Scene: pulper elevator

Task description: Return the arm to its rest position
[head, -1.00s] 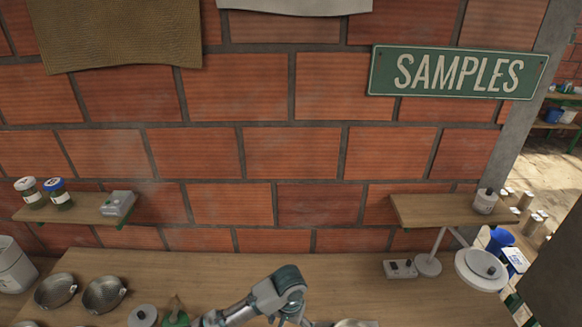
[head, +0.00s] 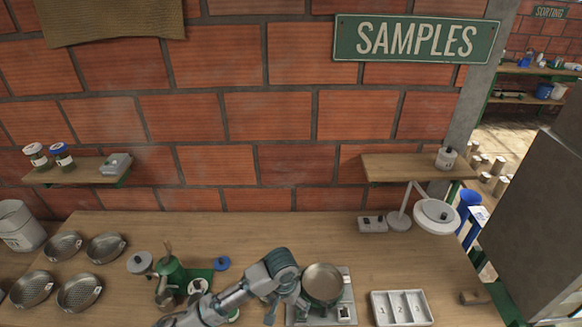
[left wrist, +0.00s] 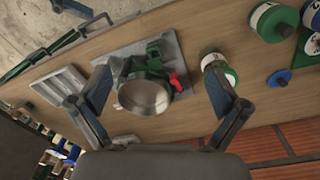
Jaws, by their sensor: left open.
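My left arm comes in from the lower left in the head view, over the wooden bench (head: 190,235). My left gripper (head: 286,307) points down just left of a metal pan (head: 323,284). In the left wrist view my left gripper (left wrist: 158,85) has its two fingers spread wide, with nothing held between them. The pan (left wrist: 146,97) shows beyond and between the fingers, on a grey plate with a green device and a red part. My right gripper is in neither view.
A white numbered tray (head: 402,308) lies right of the pan. A green grinder-like device (head: 170,272) stands left of my gripper. Several metal bowls (head: 80,293) lie at the left. A round white lamp (head: 437,213) stands at the back right. The bench's back middle is clear.

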